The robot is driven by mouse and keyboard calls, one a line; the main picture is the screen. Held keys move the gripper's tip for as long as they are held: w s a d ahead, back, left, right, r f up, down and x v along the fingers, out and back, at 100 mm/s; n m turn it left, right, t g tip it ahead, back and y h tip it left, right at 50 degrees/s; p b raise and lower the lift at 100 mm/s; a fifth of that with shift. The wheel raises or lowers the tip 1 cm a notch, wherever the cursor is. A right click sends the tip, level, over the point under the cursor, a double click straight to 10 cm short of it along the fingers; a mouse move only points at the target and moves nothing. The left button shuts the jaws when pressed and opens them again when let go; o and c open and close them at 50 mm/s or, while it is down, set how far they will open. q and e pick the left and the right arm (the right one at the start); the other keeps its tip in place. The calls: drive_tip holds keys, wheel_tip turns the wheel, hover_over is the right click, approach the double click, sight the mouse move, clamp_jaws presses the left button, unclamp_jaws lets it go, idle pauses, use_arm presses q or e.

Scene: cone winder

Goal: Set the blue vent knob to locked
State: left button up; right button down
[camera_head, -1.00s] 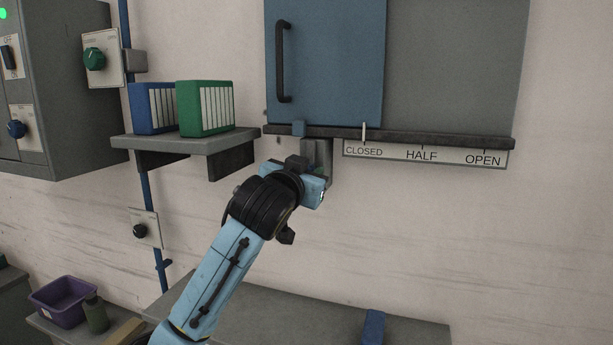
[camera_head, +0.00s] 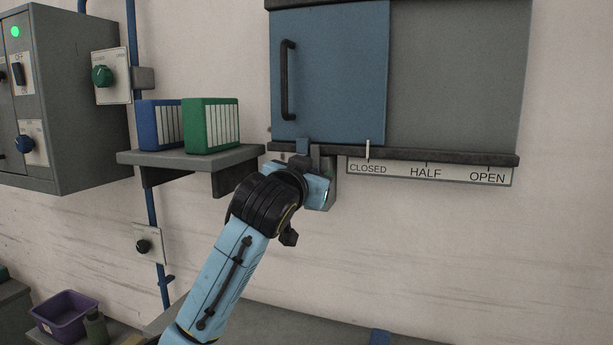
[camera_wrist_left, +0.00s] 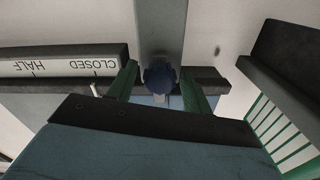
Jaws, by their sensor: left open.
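The blue vent knob (camera_wrist_left: 158,78) is a round knob at the grey bracket below the vent's rail, seen in the left wrist view. My left gripper (camera_wrist_left: 160,88) is open, with one green finger on each side of the knob. I cannot tell whether the fingers touch it. In the head view my left gripper (camera_head: 318,188) is under the rail, in front of the grey bracket (camera_head: 331,175), and the knob is hidden behind it. The blue vent door (camera_head: 335,75) has its white pointer (camera_head: 367,150) at CLOSED. The knob's setting is not readable. My right gripper is not in view.
The label strip (camera_head: 430,173) reads CLOSED, HALF, OPEN. A shelf (camera_head: 190,157) with blue and green binders stands close left of my arm. The wall right of my arm is clear.

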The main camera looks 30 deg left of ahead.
use_arm(q)
drive_tip(key=b+v, duration=0.5)
drive_tip(key=v, duration=0.8)
drive_tip(key=shift+s, duration=0.2)
